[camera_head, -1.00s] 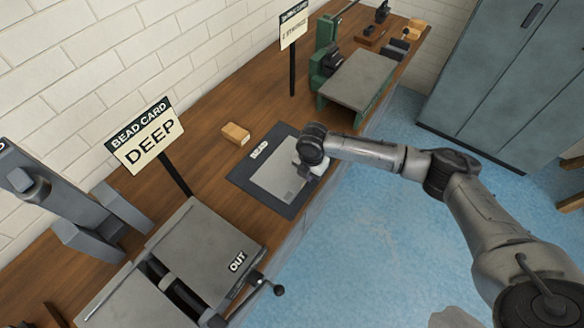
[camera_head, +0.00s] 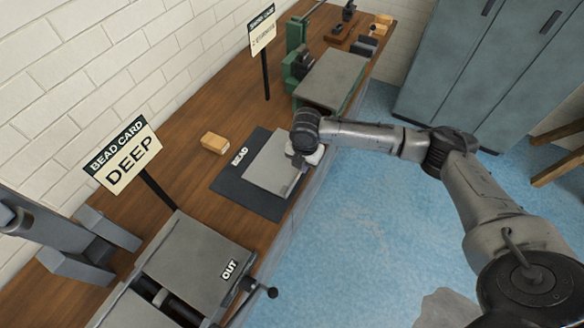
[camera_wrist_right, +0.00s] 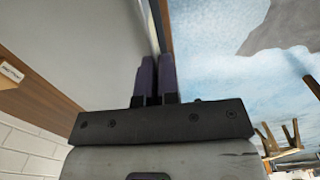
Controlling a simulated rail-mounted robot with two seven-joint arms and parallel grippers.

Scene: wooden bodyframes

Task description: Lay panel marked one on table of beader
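My right gripper (camera_head: 298,165) is at the panel's right edge. In the right wrist view its two dark fingers (camera_wrist_right: 157,76) are close together with the panel's edge (camera_wrist_right: 152,30) between them. A grey machine with a flat plate marked OUT (camera_head: 195,262) stands in front. A green machine with a flat grey table (camera_head: 331,78) stands farther back. I cannot tell which is the beader.
A sign reading BEAD CARD DEEP (camera_head: 125,155) stands behind the OUT plate. A small wooden block (camera_head: 214,142) lies left of the mat. A second sign (camera_head: 262,30) stands near the green machine. A crank handle (camera_head: 262,290) juts over the bench's front edge.

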